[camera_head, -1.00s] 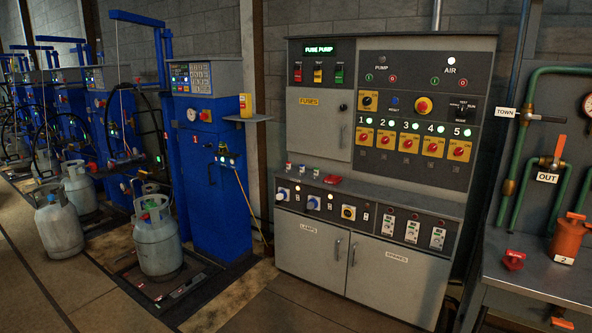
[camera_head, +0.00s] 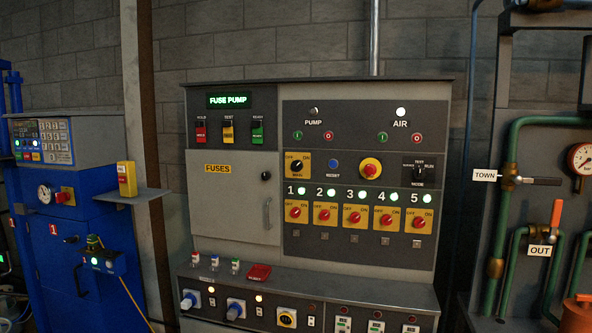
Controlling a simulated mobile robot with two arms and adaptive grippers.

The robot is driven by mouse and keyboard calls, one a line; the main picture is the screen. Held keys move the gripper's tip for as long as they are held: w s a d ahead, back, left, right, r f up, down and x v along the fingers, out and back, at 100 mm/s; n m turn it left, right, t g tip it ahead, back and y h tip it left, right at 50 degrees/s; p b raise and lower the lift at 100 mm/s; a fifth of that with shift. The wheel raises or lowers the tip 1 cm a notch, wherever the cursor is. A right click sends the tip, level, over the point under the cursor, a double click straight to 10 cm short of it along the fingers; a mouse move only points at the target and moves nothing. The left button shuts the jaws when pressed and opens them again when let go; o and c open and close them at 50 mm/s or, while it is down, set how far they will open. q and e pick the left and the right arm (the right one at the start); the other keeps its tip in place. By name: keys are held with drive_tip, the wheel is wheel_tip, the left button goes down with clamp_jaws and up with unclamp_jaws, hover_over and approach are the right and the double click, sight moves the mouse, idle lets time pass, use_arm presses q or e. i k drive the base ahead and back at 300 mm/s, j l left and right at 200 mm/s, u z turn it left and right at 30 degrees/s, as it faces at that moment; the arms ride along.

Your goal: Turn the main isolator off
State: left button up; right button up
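The grey control cabinet (camera_head: 225,218) stands against the wall in the middle of the head view. On its upper panel, a yellow plate with a black rotary knob (camera_head: 297,166) sits at the left of the switch row. The plate bears OFF and ON and a small label that seems to read MAIN. The knob looks tilted toward the ON side, but it is small. Below it, numbered red rotary switches (camera_head: 356,216) on yellow plates have lit green lamps above them. Neither of my grippers is in view.
A red item (camera_head: 259,272) lies on the cabinet ledge. Green pipes (camera_head: 505,200) with valves and a gauge (camera_head: 581,158) are at the right.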

sight(297, 165)
drive_tip(key=i+j, duration=1.45)
drive_tip(key=i, duration=0.15)
